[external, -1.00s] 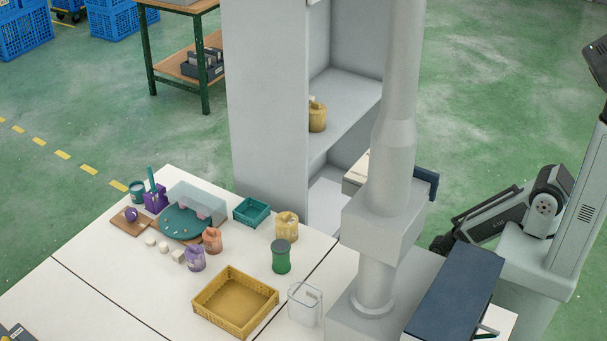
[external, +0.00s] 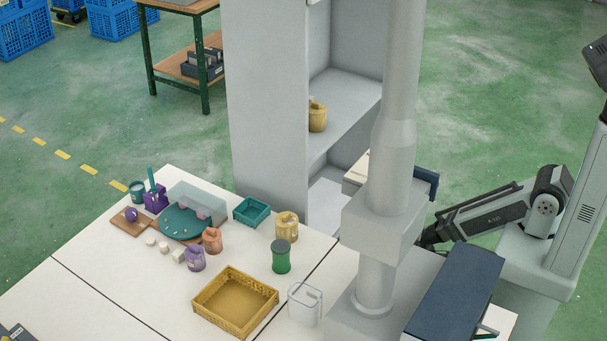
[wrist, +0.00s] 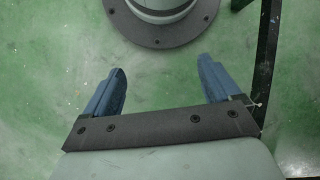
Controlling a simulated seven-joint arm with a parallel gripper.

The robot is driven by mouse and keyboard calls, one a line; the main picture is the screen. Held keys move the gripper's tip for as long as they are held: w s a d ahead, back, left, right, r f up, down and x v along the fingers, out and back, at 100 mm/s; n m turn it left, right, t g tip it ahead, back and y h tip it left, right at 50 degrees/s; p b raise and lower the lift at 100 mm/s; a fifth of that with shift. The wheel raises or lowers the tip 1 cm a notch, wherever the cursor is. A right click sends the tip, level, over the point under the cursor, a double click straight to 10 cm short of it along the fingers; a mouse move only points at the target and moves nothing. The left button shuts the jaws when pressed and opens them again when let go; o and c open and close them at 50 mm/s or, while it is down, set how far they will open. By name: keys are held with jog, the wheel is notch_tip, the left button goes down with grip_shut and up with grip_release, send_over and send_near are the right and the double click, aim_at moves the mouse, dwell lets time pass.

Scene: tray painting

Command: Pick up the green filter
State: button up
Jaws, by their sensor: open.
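A green cylinder with a dark top (external: 281,256), which looks like the green filter, stands upright on the white table between the yellow jar and the clear container. My gripper is open and empty in the wrist view (wrist: 158,92), with its two blue fingers spread wide over the green floor. In the external view my arm is at the right, behind the grey column, and its fingers are hidden there. My gripper is well away from the green cylinder, which is not in the wrist view.
A yellow crate (external: 236,303), a clear container (external: 305,305), a yellow jar (external: 287,226) and a teal crate (external: 251,212) surround the cylinder.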

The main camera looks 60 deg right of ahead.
jog(key=w+a+r+n+t, duration=0.1)
jog(key=w+a+r+n, duration=0.25)
jog(key=w, duration=0.65)
jog(key=w+a+r+n+t, duration=0.1)
jog(key=w+a+r+n, duration=0.3)
jog(key=w, duration=0.6)
jog(key=w+a+r+n+t, duration=0.1)
jog(key=w+a+r+n, duration=0.1)
jog(key=w+a+r, duration=0.4)
jog(key=w+a+r+n, duration=0.2)
jog(key=w+a+r, duration=0.1)
jog(key=w+r, duration=0.4)
notch_tip(320, 180, up, 30)
jog(key=n+t, duration=0.3)
jog(key=n, duration=0.2)
send_over(280, 245)
jog(key=shift+d+r+m, duration=0.2)
jog(key=shift+d+m, duration=0.05)
jog(key=shift+d, duration=0.05)
jog(key=shift+a+f, duration=0.15)
jog(key=shift+a, duration=0.05)
notch_tip(280, 245, down, 8)
jog(key=shift+f, duration=0.15)
jog(key=shift+s+a+f, duration=0.1)
jog(key=shift+a+f, duration=0.05)
jog(key=shift+f, duration=2.55)
